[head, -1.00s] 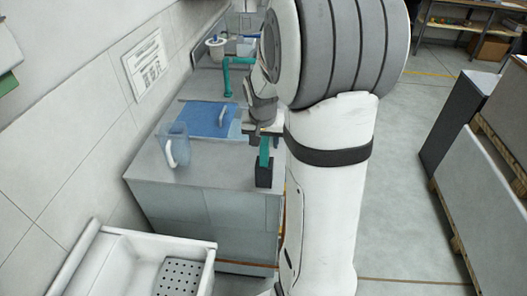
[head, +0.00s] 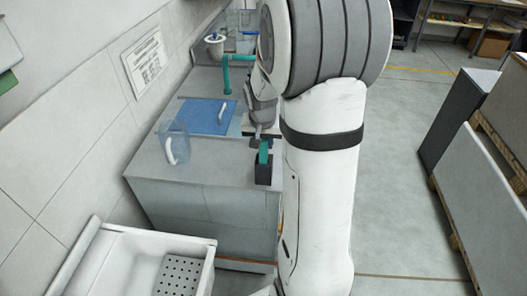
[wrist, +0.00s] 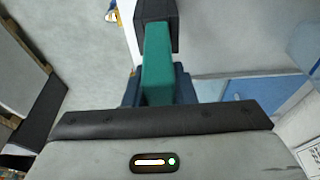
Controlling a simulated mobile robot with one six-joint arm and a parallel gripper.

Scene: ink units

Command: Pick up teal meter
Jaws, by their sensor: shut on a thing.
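The teal meter (head: 264,153) is a slim teal bar standing upright at the near right corner of the grey counter. Its lower end meets a black block (head: 263,173); I cannot tell whether that block is part of it or a holder. My gripper (head: 263,138) is above it, shut on its upper part. In the wrist view the teal meter (wrist: 158,60) runs out from between the dark fingers (wrist: 160,90), with the black block (wrist: 158,14) at its far end. The fingers partly hide the held end.
A clear jug (head: 174,143) with a white handle stands on the counter (head: 205,165), left of the meter. A white sink (head: 125,262) is at lower left. Open floor (head: 395,180) lies right.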

